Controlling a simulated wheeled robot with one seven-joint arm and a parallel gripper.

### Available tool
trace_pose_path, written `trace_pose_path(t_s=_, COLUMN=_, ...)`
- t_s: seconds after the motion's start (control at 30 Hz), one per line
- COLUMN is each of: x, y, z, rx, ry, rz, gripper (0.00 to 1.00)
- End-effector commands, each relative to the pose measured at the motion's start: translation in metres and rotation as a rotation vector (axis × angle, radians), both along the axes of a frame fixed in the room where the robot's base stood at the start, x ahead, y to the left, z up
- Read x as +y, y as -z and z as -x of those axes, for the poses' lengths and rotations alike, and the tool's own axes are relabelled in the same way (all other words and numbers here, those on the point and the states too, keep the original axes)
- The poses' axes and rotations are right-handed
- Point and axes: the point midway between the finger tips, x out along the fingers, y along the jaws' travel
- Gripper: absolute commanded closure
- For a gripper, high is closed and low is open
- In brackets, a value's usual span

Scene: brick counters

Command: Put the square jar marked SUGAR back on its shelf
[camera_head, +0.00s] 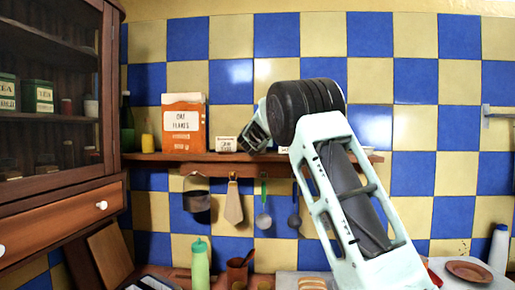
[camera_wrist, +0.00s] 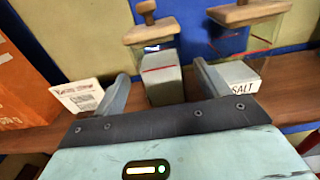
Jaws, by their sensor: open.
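My gripper (camera_wrist: 160,74) is open at the wall shelf (camera_wrist: 278,105), with one finger on each side of a square glass jar (camera_wrist: 162,84). This jar has a wooden lid with a knob and pale contents; no marking on it can be read, and its base is hidden by my gripper. I cannot tell whether the fingers touch it. A similar jar (camera_wrist: 238,74) marked SALT stands to its right, partly behind the right finger. In the head view my gripper (camera_head: 250,138) is at the shelf, and my arm hides much behind it. I see no SUGAR marking.
An orange oat flakes box (camera_head: 183,125) and a small white labelled box (camera_wrist: 78,96) stand left of the jars. Utensils such as a ladle (camera_head: 263,219) hang below the shelf. A wooden cabinet (camera_head: 60,216) with tins is at left. A green bottle (camera_head: 200,265) stands below.

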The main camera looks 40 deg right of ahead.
Motion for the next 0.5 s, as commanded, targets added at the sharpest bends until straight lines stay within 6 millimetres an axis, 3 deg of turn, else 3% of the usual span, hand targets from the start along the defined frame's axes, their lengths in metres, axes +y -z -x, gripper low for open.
trace_pose_path(t_s=0.2, x=0.031, y=0.002, z=0.026, rx=-0.001, ry=-0.001, rz=0.001, gripper=0.26)
trace_pose_path(t_s=0.5, x=0.045, y=0.000, z=0.039, rx=0.002, ry=0.001, rz=0.001, gripper=0.26)
